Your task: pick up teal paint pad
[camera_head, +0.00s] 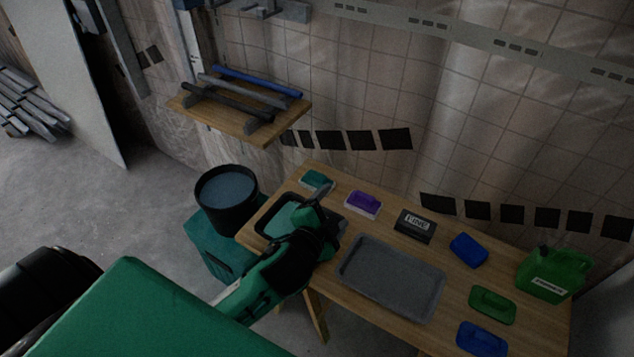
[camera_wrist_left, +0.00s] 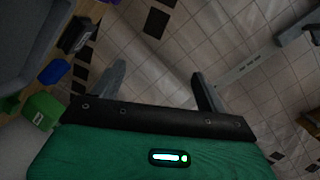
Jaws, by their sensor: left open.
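The teal paint pad (camera_head: 316,180) lies at the far left corner of the wooden table in the head view, with a pale lower edge. My left gripper (camera_head: 322,193) hangs over the table just in front of it, above the far side of a dark tray with teal inside (camera_head: 262,226). The gripper partly covers that tray. In the left wrist view the two fingers (camera_wrist_left: 160,88) are spread apart with nothing between them, and the tile wall shows behind. I cannot make out the teal pad in the wrist view. My right gripper is in neither view.
A purple pad (camera_head: 363,204), a black box (camera_head: 415,226) and a blue pad (camera_head: 468,250) stand along the table's back. A grey tray (camera_head: 390,278) fills the middle. A green can (camera_head: 552,276) is at right. A black bucket (camera_head: 227,200) stands left; a shelf (camera_head: 240,120) hangs above.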

